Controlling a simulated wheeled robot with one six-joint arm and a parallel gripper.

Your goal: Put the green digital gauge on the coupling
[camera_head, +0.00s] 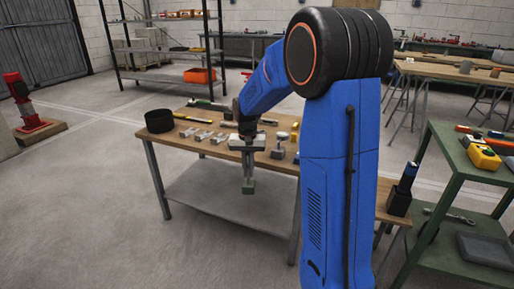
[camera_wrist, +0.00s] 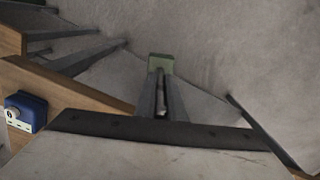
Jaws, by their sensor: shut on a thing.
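My gripper (camera_head: 248,177) hangs in front of the near edge of the wooden worktable (camera_head: 178,143), over the floor. It is shut on a small green thing, which looks like the green digital gauge (camera_head: 248,187). In the wrist view the green gauge (camera_wrist: 160,63) shows at the tips of the two grey fingers (camera_wrist: 160,85); its face and display are hidden. I cannot make out the coupling for certain in either view.
The worktable holds a black ring (camera_head: 159,121), grey metal parts (camera_head: 203,135) and tools. A blue boxy device (camera_wrist: 25,110) sits by a wooden edge in the wrist view. A green cart (camera_head: 458,160) with a yellow device (camera_head: 484,157) stands at right. Floor at front left is clear.

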